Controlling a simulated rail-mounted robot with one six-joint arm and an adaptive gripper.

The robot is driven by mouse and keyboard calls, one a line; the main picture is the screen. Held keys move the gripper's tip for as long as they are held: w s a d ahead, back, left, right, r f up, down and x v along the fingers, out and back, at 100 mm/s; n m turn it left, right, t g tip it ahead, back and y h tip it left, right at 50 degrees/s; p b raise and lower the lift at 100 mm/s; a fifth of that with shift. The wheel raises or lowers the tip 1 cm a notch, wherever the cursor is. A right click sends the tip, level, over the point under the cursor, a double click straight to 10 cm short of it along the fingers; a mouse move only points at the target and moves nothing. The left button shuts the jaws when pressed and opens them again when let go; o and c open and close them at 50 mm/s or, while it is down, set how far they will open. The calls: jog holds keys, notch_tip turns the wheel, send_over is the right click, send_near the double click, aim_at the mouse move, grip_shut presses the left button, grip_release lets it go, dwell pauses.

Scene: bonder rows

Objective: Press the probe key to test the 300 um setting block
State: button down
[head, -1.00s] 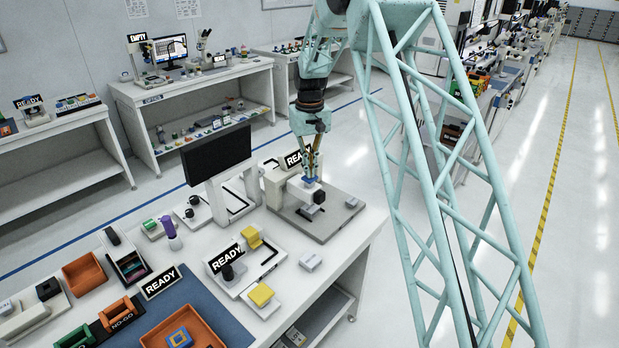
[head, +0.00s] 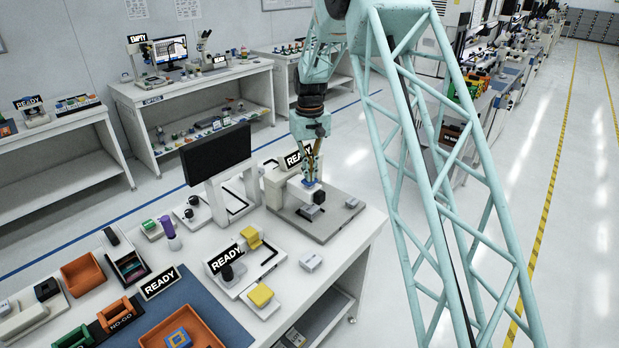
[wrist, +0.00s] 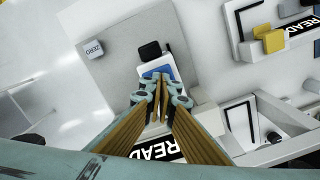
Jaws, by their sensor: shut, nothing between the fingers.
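The probe station stands on a grey base plate (head: 335,222) at the far end of the bench, with a white head carrying a blue key (head: 309,184). My gripper (head: 312,174) is shut and empty, its fingertips at or just above the blue key; contact is hard to tell. In the wrist view the blue key (wrist: 157,71) lies just beyond my gripper tips (wrist: 160,104). A black probe part (head: 319,197) projects from the head. A grey block (head: 309,212) sits on the plate beneath the head; its label is unreadable, so I cannot confirm it is the 300 um block.
A block marked ZERO (wrist: 95,48) lies on the plate's outer side. A READY sign (head: 298,156) stands behind the head. A dark monitor (head: 215,152) stands to the left. A small grey block (head: 311,262) lies on the bench in front, with yellow-topped fixtures (head: 261,295) nearby.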

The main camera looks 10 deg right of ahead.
jog(key=shift+f, duration=0.5)
jog(key=shift+r, duration=0.15)
jog(key=shift+r+p, duration=0.35)
jog(key=shift+r, duration=0.75)
jog(key=shift+r+p, duration=1.2)
jog(key=shift+r, duration=1.15)
notch_tip(320, 180, up, 12)
